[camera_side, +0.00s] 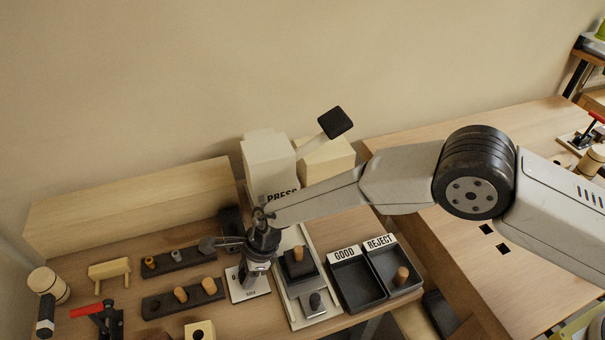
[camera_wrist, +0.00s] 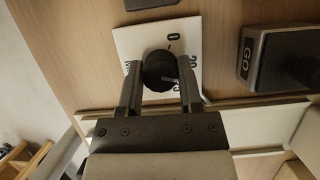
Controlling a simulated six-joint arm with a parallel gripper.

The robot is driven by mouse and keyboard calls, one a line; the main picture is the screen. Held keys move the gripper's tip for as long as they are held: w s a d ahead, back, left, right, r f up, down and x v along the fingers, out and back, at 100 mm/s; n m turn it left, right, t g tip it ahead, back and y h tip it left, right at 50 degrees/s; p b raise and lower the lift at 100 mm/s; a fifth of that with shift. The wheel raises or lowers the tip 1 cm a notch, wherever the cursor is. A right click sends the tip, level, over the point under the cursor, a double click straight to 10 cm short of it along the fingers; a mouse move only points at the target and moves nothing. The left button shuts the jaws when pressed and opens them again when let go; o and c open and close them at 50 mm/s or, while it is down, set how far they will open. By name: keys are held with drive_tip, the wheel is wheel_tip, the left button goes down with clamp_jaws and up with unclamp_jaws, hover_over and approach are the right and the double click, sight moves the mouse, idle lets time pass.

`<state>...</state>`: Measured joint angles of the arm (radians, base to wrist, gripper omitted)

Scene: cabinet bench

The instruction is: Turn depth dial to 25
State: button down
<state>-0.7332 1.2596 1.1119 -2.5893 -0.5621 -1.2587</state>
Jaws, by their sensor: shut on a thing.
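The depth dial is a round black knob (camera_wrist: 158,70) on a white plate (camera_wrist: 124,38) with printed marks, seen in the wrist view. A 0 shows above the knob and a 20 to its right; other marks are partly covered by the fingers. A short pale line on the knob's lower right side points towards the right finger. My gripper (camera_wrist: 160,84) is shut on the knob, one finger on each side. In the side view my gripper (camera_side: 259,270) is over the white dial plate (camera_side: 240,291) and hides the knob.
A dark GO block (camera_wrist: 279,57) stands right of the dial. The press (camera_side: 268,165) with its lever is behind. GOOD (camera_side: 357,286) and REJECT (camera_side: 394,271) trays are at right; REJECT holds a wooden peg (camera_side: 402,276). Dark peg racks (camera_side: 159,306) are at left.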

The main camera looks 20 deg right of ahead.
drive_tip(key=shift+m+t, duration=0.3)
drive_tip(key=shift+m, duration=0.3)
drive_tip(key=shift+m+t+h, duration=0.4)
drive_tip(key=shift+m+t, duration=0.4)
drive_tip(key=shift+m, duration=1.4)
drive_tip(key=shift+c, duration=1.3)
unclamp_jaws()
drive_tip(key=shift+s, duration=0.1)
drive_tip(key=v, duration=0.7)
drive_tip(key=shift+d+r, duration=0.15)
drive_tip(key=shift+r, duration=0.2)
drive_tip(key=shift+s, duration=0.1)
